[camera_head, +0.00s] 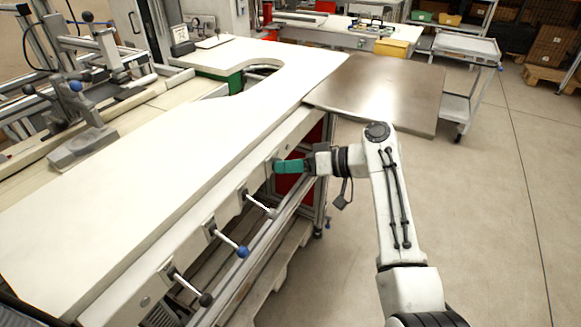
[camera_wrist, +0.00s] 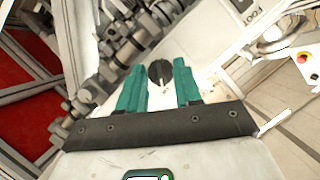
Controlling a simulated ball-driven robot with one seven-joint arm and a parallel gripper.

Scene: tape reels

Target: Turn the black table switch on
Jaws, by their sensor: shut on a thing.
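The black table switch (camera_wrist: 160,73) is a round black knob with a pale mark on its face. It shows between the green fingertips of my gripper (camera_wrist: 160,67) in the wrist view. My gripper is shut on the switch, one finger on each side. In the head view my gripper (camera_head: 278,166) reaches left to the front side panel of the white table (camera_head: 180,130). There the fingers hide the switch. I cannot tell from its mark whether the switch is on.
Levers stick out from the table's front side, one with a blue knob (camera_head: 243,252) and one with a black knob (camera_head: 205,299). A brown board (camera_head: 385,90) adjoins the table's far end. A grey cart (camera_head: 465,50) stands behind. The floor at right is clear.

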